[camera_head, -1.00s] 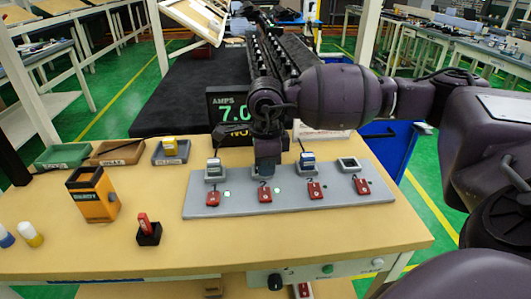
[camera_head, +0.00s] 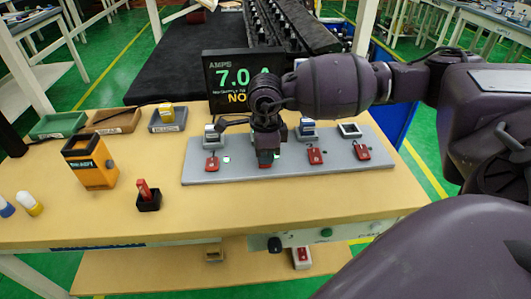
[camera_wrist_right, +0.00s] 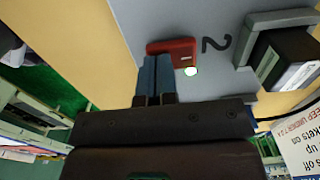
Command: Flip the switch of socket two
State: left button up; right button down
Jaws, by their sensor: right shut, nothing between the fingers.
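The grey socket panel (camera_head: 340,172) lies on the table with a row of red switches. Socket two's red switch (camera_wrist_right: 172,47) shows in the right wrist view beside a printed "2" and a lit indicator (camera_wrist_right: 190,71). In the head view that switch is mostly hidden by my right gripper (camera_head: 265,157). My right gripper's blue fingers (camera_wrist_right: 155,80) are shut and empty, with the tips at the switch's edge; I cannot tell whether they touch. Socket two (camera_wrist_right: 272,62) holds a dark plug in the wrist view. My left gripper is not in view.
A display (camera_head: 228,80) reading 7.0 stands behind the panel. Neighbouring red switches (camera_head: 212,163) and (camera_head: 315,155) flank my gripper. An orange tester (camera_head: 88,163), a small black holder with a red piece (camera_head: 148,197) and trays (camera_head: 58,125) are left. The table's front is clear.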

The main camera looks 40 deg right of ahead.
jog(key=shift+s+f, duration=0.1)
jog(key=shift+f, duration=0.15)
jog(key=shift+w+d+r, duration=0.15)
jog(key=shift+w, duration=0.15)
jog(key=shift+w+d, duration=0.2)
jog(key=shift+w, duration=0.15)
jog(key=shift+r, duration=0.15)
